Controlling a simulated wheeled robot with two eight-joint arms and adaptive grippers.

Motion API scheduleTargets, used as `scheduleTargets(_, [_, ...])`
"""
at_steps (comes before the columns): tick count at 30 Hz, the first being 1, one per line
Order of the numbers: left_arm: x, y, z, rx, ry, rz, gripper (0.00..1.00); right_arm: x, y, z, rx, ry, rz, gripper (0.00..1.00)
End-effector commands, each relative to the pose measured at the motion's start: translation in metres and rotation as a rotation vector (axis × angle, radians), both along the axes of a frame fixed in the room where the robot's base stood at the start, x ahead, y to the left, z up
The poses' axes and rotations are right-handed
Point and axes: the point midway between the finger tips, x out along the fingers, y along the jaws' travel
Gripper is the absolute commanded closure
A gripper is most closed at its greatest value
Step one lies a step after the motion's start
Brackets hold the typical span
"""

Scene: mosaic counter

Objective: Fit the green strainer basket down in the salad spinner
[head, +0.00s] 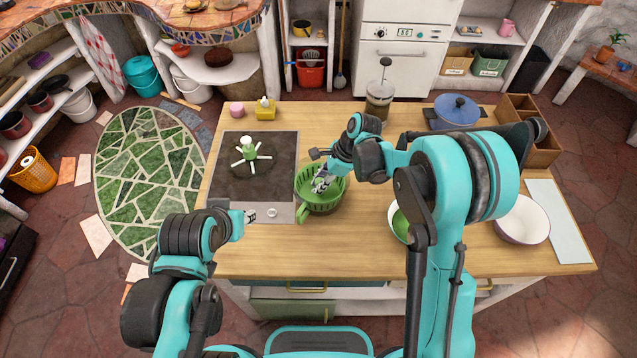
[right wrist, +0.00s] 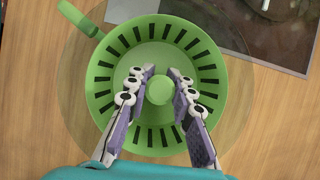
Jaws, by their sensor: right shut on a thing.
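The green strainer basket (head: 308,180) is near the middle of the counter, just right of the dark cooktop; its slotted inside also shows in the right wrist view (right wrist: 107,100). Its loop handle (head: 303,213) points to the near left. A clear round bowl, seemingly the salad spinner (right wrist: 243,105), shows around and under the basket, roughly centred with it. How deep the basket sits is hard to tell. My right gripper (head: 321,184) reaches into the basket, its fingers closed around the central knob (right wrist: 160,90). My left gripper (head: 251,216) hovers near the cooktop's near edge, its jaws unclear.
A white-and-green spoked item (head: 250,154) is on the cooktop (head: 225,180). A green-lined bowl (head: 398,222) is partly behind my right arm. A blue pot (head: 456,112), a glass press (head: 379,100) and a white bowl (head: 522,220) stand further right. The near-middle counter is bare.

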Motion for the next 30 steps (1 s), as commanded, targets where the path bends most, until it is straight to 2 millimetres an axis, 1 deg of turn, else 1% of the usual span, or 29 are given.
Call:
scheduleTargets(13, [0.000, 0.000, -0.006, 0.000, 0.000, 0.000, 0.65, 0.000, 0.000, -0.007, 0.000, 0.000, 0.000, 1.00])
scheduleTargets(14, [0.000, 0.000, -0.006, 0.000, 0.000, 0.000, 0.65, 0.000, 0.000, -0.007, 0.000, 0.000, 0.000, 0.76])
scheduleTargets(15, [0.000, 0.000, -0.006, 0.000, 0.000, 0.000, 0.65, 0.000, 0.000, -0.007, 0.000, 0.000, 0.000, 0.66])
scheduleTargets(16, [0.000, 0.000, -0.006, 0.000, 0.000, 0.000, 0.65, 0.000, 0.000, -0.007, 0.000, 0.000, 0.000, 0.58])
scheduleTargets(17, [0.000, 0.000, -0.006, 0.000, 0.000, 0.000, 0.65, 0.000, 0.000, -0.007, 0.000, 0.000, 0.000, 0.53])
scheduleTargets(26, [0.000, 0.000, -0.006, 0.000, 0.000, 0.000, 0.65, 0.000, -0.001, -0.006, 0.000, 0.000, 0.000, 0.53])
scheduleTargets(30, [0.000, 0.000, -0.006, 0.000, 0.000, 0.000, 0.65, 0.001, -0.006, 0.006, 0.000, 0.000, -0.001, 0.53])
